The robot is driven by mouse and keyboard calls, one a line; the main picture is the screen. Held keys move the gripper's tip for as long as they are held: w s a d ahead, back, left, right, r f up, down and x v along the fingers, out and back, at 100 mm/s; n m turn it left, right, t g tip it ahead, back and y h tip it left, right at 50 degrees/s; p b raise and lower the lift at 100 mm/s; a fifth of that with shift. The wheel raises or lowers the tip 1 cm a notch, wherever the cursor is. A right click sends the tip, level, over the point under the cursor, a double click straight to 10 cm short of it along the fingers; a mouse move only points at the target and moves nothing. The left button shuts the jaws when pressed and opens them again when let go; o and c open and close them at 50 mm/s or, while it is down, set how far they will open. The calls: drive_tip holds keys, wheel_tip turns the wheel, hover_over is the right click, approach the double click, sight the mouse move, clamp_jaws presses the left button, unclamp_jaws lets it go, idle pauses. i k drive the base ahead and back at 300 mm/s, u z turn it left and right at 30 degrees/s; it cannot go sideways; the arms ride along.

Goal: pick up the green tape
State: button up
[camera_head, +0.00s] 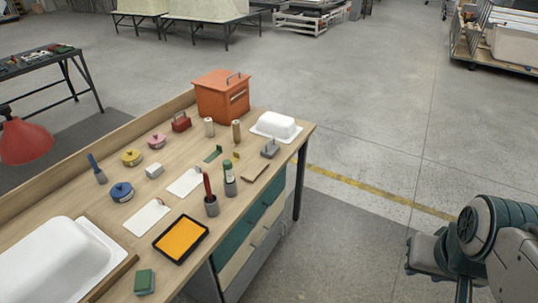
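No roll of green tape is plain to me in the head view. A small flat dark-green piece (212,154) lies on the wooden workbench (100,225), among the small items towards its far side. It is too small to make out for certain. Round lidded-looking items in blue (121,192), yellow (131,157) and pink (156,141) stand in a line left of it. My arm is at the lower right, off the bench above the floor. A grey block at its end may be my gripper (428,256). Its fingers do not show clearly, and it touches nothing on the bench.
Open floor (370,150) lies between bench and arm.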

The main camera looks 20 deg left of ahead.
sight(219, 150)
drive_tip(key=z, duration=0.4)
drive_tip(key=i, duration=1.6)
drive_tip(key=u, duration=1.4)
drive_tip(key=i, duration=0.75)
drive_tip(key=u, duration=1.2)
drive_tip(key=i, duration=0.6)
drive_tip(key=z, duration=0.1)
